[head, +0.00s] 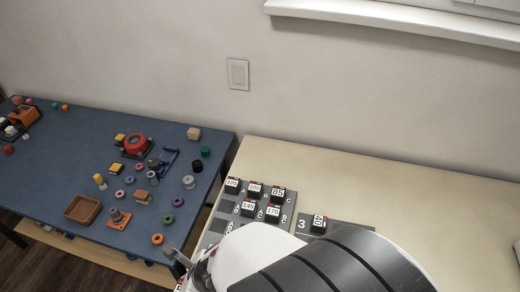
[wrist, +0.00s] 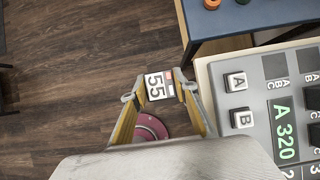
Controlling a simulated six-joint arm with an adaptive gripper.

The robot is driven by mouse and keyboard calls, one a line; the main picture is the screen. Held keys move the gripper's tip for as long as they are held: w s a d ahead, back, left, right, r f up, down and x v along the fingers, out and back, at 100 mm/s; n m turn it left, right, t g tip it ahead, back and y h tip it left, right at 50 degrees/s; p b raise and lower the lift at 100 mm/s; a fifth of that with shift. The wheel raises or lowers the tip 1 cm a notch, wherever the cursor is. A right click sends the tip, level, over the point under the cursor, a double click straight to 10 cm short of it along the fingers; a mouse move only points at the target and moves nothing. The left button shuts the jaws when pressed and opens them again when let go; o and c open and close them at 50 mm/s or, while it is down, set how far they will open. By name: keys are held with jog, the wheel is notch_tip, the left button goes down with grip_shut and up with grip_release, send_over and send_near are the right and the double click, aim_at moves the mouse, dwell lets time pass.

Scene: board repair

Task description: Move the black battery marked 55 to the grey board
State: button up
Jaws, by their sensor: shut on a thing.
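The black battery marked 55 (wrist: 157,86) is pinched between the fingertips of my gripper (wrist: 160,88) in the wrist view, its white label facing the camera. It is held over the floor, left of the cream table's edge. In the head view my gripper (head: 183,262) shows at the bottom, left of the grey board (head: 217,226); my arm hides part of that board. In the wrist view the grey board (wrist: 253,135) lies to the right of my gripper, apart from the battery, with white A and B keys and a green A 320 marking.
Batteries marked 105 (head: 232,185), 100 (head: 254,189), 85 (head: 277,194), 140 (head: 248,208) and 175 (head: 272,212) sit on the grey board. A smaller grey plate (head: 345,226) holds another battery (head: 319,223). The blue table (head: 60,160) carries many small items. The cream table's far right is clear.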

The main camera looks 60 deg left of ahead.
jog(key=shift+w+a, duration=9.35)
jog(key=shift+w, duration=0.05)
jog(key=shift+s+d, duration=0.15)
jog(key=shift+s, duration=0.05)
jog(key=shift+s+d, duration=1.4)
jog(key=shift+s, duration=0.05)
jog(key=shift+w+a, duration=0.1)
jog(key=shift+w, duration=0.05)
jog(key=s+d, duration=1.2)
